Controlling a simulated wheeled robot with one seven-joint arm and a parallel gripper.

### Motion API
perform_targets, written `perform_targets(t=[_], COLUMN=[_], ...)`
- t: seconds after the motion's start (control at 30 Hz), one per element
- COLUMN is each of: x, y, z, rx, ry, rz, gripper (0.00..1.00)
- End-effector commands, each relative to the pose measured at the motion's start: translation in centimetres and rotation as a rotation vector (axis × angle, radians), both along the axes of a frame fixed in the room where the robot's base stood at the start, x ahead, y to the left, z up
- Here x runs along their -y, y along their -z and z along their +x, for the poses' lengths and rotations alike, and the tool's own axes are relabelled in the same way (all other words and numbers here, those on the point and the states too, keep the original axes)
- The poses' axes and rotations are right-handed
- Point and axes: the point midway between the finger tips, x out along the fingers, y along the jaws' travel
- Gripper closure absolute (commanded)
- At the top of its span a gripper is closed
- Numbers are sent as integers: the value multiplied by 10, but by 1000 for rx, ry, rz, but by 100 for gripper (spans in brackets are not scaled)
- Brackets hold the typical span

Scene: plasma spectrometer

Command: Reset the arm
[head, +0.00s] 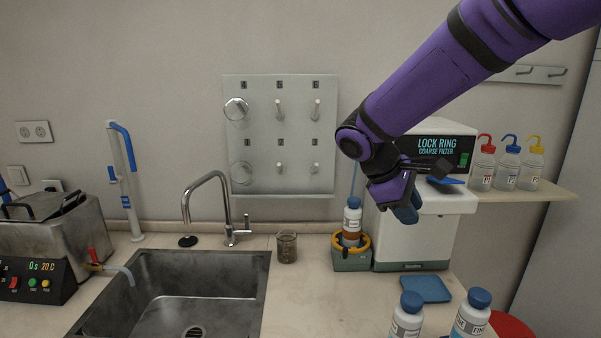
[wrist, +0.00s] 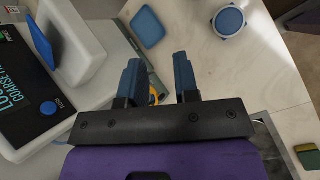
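My purple arm reaches in from the top right of the head view. My gripper (head: 404,204) hangs in the air in front of the white lock ring coarse filter machine (head: 436,228). In the wrist view its two blue fingers (wrist: 157,62) stand apart with empty space between them, so it is open and holds nothing. The machine also shows at the left of the wrist view (wrist: 88,75). Part of the machine's front is hidden behind my arm in the head view.
A blue-capped bottle (head: 352,216) stands in a small device with a yellow ring, left of the machine. Two more bottles (head: 407,318) (head: 471,316) stand at the front. A blue pad (head: 425,289) lies on the counter. A sink (head: 180,290) and beaker (head: 287,247) are left.

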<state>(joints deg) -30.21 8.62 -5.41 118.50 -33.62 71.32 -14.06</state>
Motion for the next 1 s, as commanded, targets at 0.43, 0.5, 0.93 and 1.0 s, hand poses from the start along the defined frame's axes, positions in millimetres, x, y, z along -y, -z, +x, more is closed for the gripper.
perform_targets(t=[0.43, 0.5, 0.93, 1.0], x=[69, 76, 95, 95], y=[-55, -60, -73, -73], z=[-98, -114, -203, -212], rx=[254, 300, 589, 625], ry=[354, 406, 704, 736], rz=[367, 421, 712, 744], gripper=[71, 71, 71, 71])
